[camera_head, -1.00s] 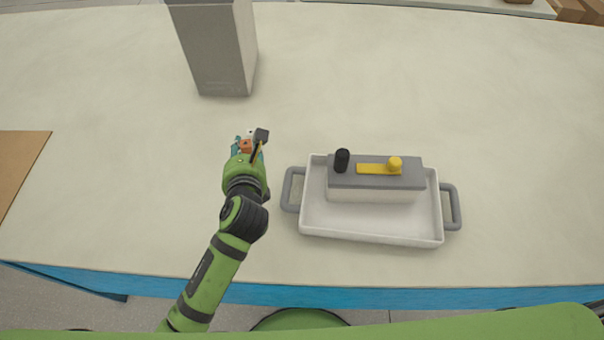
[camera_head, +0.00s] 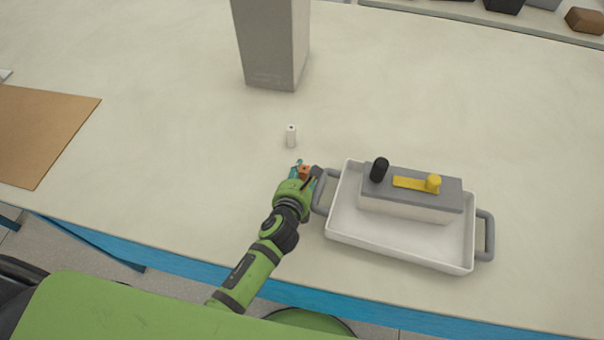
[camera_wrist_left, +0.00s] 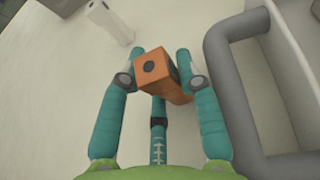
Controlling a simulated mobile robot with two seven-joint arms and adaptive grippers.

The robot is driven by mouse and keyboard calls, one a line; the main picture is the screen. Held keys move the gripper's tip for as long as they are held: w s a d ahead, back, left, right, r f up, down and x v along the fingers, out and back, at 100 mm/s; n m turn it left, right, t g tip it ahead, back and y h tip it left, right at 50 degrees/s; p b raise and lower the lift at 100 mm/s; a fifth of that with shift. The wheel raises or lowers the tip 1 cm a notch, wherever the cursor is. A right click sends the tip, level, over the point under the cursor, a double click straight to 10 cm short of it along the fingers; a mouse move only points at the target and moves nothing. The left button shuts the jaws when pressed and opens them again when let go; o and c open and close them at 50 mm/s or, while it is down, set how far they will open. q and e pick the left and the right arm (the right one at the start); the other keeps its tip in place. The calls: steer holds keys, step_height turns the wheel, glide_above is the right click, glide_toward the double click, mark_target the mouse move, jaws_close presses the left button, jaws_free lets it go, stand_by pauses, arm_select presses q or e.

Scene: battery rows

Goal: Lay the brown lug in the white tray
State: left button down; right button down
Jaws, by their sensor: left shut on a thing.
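The brown lug (camera_head: 305,171), a small orange-brown block with a dark round spot on its end, is between the fingers of my left gripper (camera_head: 304,173). In the left wrist view the teal fingers close around the lug (camera_wrist_left: 150,69). The white tray (camera_head: 395,247) lies just right of the gripper, with its grey left handle (camera_head: 326,190) close beside the fingers. The lug is outside the tray, left of that handle. In the left wrist view the handle (camera_wrist_left: 222,90) runs along the right. My right gripper is not in view.
A grey-topped battery block (camera_head: 410,205) with a black and a yellow terminal fills the tray's back; its front floor is bare. A small white block (camera_head: 291,136) stands behind the gripper. A tall grey box (camera_head: 270,45) stands farther back. A brown board (camera_head: 45,130) lies left.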

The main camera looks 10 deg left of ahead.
arm_select(q)
steer(key=shift+f, duration=0.2)
steer(key=c, duration=1.2)
jaws_free()
steer(key=shift+o, duration=0.2)
